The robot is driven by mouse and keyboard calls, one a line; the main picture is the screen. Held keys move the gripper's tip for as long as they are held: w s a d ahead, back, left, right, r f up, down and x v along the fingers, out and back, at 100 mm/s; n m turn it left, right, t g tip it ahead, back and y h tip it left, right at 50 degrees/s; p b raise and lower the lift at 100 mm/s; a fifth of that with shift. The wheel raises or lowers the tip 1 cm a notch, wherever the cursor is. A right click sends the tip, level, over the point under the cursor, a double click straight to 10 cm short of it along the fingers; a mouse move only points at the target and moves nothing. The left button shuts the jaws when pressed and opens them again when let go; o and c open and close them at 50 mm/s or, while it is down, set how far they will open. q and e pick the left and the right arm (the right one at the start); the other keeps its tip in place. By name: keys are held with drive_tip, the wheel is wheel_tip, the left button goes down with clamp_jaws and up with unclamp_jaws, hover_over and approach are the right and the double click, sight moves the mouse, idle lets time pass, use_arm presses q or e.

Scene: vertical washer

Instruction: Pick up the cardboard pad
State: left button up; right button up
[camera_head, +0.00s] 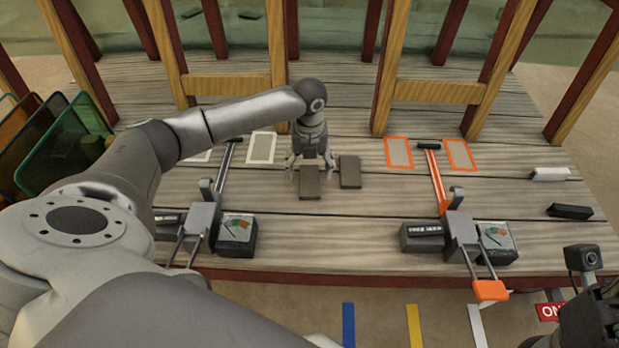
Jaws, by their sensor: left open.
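Two brown cardboard pads lie side by side on the wooden table. The left pad (310,188) is under my left gripper (311,172), and the right pad (350,172) lies just beside it. My left gripper points down and is open, with its fingers spread around the far part of the left pad. I cannot tell whether the fingers touch it. Part of my right arm's end shows as a dark shape with a small camera at the lower right edge; its fingertips cannot be made out.
White-outlined patches (262,147) and orange-outlined patches (399,152) mark the table. Two lever devices with gauges stand at the front, left (237,235) and right (497,241). A white block (550,174) and a black block (570,211) lie at right. Wooden posts line the back.

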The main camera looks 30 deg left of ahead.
sight(310, 179)
use_arm(q)
wheel_tip(310, 179, down, 3)
drive_tip(key=shift+f+b, duration=0.2)
drive_tip(key=shift+b, duration=0.6)
drive_tip(key=c, duration=0.8)
